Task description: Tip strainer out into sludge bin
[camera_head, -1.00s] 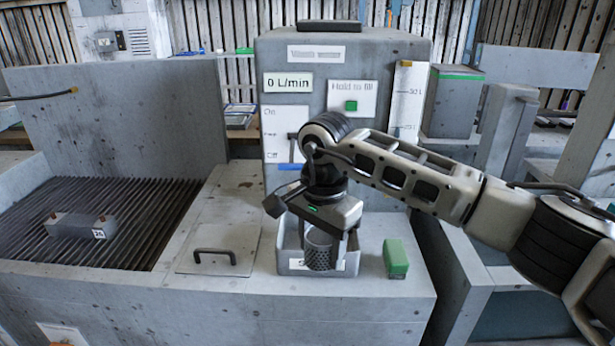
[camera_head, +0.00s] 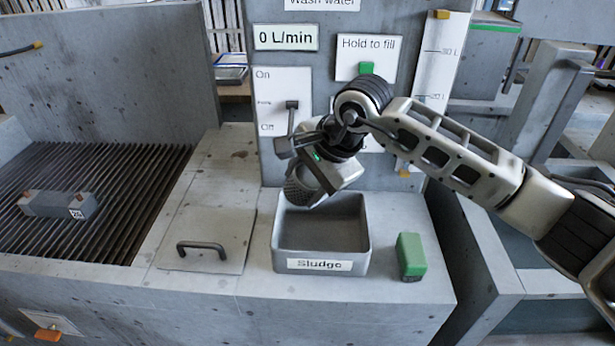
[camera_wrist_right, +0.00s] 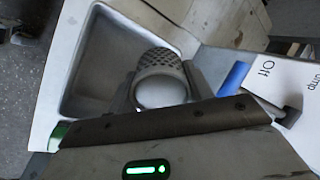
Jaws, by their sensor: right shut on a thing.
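The strainer (camera_head: 301,192) is a dark grey perforated cup, tilted over the back left of the sludge bin. It also shows in the right wrist view (camera_wrist_right: 158,63), with a pale round face towards the camera; I cannot tell whether anything is in it. My right gripper (camera_head: 318,188) is shut on the strainer and holds it near the bin's back rim. The bin is an open grey box labelled "Sludge" (camera_head: 320,237); its visible floor looks bare. The bin also shows in the right wrist view (camera_wrist_right: 105,62). My left gripper is out of view.
A green block (camera_head: 411,256) stands right of the bin. A hatch lid with a dark handle (camera_head: 202,247) lies left of it. Behind stands the wash-water panel with an On/Off lever (camera_head: 291,118). A grey block (camera_head: 58,204) lies on the left grating.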

